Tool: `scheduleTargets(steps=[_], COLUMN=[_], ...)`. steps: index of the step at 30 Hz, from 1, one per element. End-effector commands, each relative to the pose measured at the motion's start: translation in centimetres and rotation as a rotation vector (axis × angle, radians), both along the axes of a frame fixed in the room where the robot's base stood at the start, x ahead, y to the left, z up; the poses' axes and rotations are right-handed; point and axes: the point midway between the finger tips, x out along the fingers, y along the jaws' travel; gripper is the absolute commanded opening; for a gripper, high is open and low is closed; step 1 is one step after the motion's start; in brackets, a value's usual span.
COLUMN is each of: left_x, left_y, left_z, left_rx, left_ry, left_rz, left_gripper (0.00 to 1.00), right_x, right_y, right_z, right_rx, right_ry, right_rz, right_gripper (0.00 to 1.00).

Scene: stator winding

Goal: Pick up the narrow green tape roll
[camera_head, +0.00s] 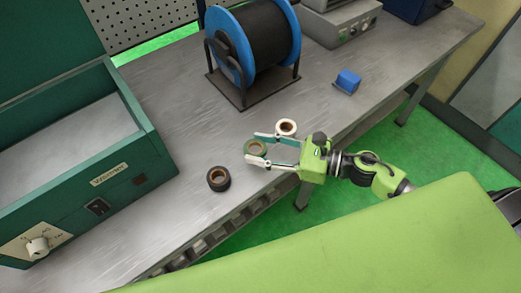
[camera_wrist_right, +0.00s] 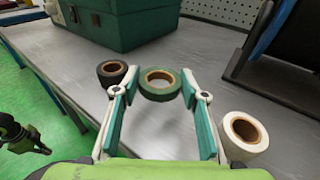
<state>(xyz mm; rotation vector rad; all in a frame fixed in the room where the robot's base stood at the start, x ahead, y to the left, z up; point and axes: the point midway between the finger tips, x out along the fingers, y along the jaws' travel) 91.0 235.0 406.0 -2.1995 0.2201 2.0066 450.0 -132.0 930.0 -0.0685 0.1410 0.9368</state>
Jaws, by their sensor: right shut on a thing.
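The green tape roll (camera_head: 257,148) stands out between a black roll and a white roll near the bench's front edge. In the right wrist view the green roll (camera_wrist_right: 160,93) lies flat between the fingertips, its brown core facing up. My right gripper (camera_head: 254,149) reaches in from the right, with its two teal-padded fingers on either side of the roll, shut on it. In the right wrist view the fingertips (camera_wrist_right: 159,86) meet the roll's sides. I cannot tell whether it is clear of the bench. My left gripper is not visible in the head view.
The black tape roll (camera_head: 218,184) and white tape roll (camera_head: 286,132) lie close on either side. A blue cable spool (camera_head: 224,35) on a stand is behind, a green winding machine (camera_head: 140,170) at left. A small blue block (camera_head: 347,81) sits toward the right on the metal bench.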

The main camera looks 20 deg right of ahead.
Motion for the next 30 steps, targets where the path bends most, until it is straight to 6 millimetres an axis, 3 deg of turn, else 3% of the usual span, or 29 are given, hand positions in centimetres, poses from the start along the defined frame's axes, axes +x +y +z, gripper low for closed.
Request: scheduleTargets(steps=[5,9,15,21,30], left_x=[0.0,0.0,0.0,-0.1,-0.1], left_y=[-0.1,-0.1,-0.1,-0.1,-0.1], left_z=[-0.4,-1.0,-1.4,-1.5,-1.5], left_rx=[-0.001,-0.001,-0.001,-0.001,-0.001], left_ry=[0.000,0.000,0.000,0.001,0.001], left_rz=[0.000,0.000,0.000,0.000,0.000], left_gripper=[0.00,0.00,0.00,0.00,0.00], right_x=[-3.7,-6.8,-9.7,-11.2,-11.6], right_y=[0.8,1.4,2.1,2.4,2.5], right_z=[3.9,5.0,6.6,7.4,7.8], right_rx=[-0.002,0.001,0.000,0.000,0.000], right_ry=[0.002,0.005,0.002,0.001,-0.002], right_rz=[0.005,0.001,0.001,-0.001,-0.001], right_gripper=[0.21,0.21,0.21,0.21,0.21])
